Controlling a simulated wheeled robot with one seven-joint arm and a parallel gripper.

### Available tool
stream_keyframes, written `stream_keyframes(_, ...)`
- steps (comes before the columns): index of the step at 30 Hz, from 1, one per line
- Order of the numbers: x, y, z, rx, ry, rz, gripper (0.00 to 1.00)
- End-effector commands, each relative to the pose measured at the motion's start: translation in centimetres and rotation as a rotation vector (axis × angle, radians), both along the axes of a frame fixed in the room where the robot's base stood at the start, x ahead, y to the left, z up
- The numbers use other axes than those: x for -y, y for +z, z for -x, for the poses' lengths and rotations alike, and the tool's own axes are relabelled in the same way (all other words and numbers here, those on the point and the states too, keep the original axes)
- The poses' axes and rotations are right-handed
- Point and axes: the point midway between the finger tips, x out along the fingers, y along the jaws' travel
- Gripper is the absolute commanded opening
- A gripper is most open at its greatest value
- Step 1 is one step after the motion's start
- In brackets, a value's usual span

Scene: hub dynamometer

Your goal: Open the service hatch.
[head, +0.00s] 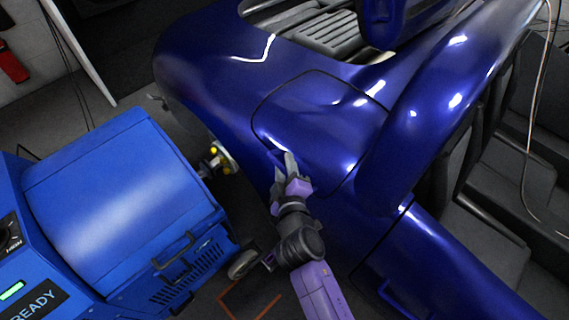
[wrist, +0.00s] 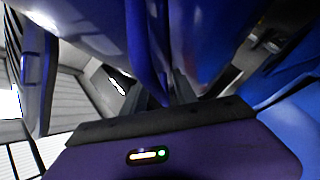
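The service hatch (head: 325,115) is a blue panel outlined by a dark seam in the side of the glossy blue car body. It looks flush with the bodywork, with no clear gap along the seam. My gripper (head: 284,160) is at the hatch's lower left edge, beside a small blue handle-like part (head: 274,156) that it partly hides. In the wrist view a narrow blue bar or edge (wrist: 150,60) reaches down between the fingertips of my gripper (wrist: 161,92). I cannot tell whether the fingers touch it.
A blue machine (head: 125,190) with a "READY" label stands to the left. A hub with yellow parts (head: 217,158) sticks out between it and the car. A blue door (head: 420,265) is at the lower right. The floor gap around my arm is narrow.

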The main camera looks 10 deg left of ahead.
Motion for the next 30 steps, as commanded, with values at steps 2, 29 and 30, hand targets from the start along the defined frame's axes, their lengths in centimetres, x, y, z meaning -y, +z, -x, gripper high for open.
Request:
stream_keyframes(2,-0.17,-0.08,-0.53,0.000,0.001,-0.001,0.34)
stream_keyframes(29,-0.20,-0.16,-0.76,0.000,0.001,-0.001,0.00)
stream_keyframes(30,-0.21,-0.17,-0.75,0.000,0.001,-0.001,0.00)
